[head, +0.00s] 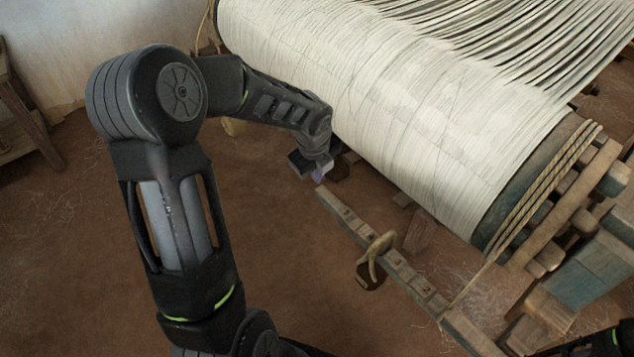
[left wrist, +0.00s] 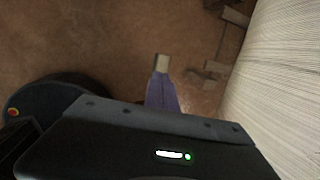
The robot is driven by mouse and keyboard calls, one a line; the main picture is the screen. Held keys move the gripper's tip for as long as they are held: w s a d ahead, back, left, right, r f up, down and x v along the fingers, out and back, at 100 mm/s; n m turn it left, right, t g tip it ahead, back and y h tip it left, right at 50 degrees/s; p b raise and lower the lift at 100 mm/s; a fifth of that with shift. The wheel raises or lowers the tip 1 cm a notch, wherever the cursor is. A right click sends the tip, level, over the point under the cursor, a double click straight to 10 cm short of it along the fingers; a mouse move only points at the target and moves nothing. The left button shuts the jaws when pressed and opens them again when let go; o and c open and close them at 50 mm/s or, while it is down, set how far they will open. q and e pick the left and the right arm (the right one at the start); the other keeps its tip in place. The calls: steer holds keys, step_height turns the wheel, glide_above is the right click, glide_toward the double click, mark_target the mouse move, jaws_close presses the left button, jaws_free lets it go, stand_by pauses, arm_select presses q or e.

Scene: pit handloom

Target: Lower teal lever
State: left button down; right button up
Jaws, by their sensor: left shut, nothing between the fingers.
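A long, worn wooden bar with a faint grey-teal tint (head: 410,276) runs from the floor's middle to the lower right in the head view. It looks like the lever, though its teal is faint. A rope loop (head: 376,256) wraps its middle. My left gripper (head: 320,173) is shut and empty, pointing down just above the bar's far end. I cannot tell whether they touch. The left wrist view shows its purple closed fingers (left wrist: 161,88) over the floor. My right gripper is not in view.
The cloth-wound beam (head: 400,110) lies close to the right of my left gripper. A teal-painted wooden block (head: 596,272) and ropes (head: 540,190) crowd the right side. Brown floor (head: 60,250) is open at left. A wooden stand (head: 22,110) is at far left.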

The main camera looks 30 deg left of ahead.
arm_select(q)
steer(key=v, duration=0.5)
steer(key=shift+w+a+r+p, duration=0.15)
steer(key=shift+a+r+p, duration=0.15)
steer(key=shift+r, duration=0.2)
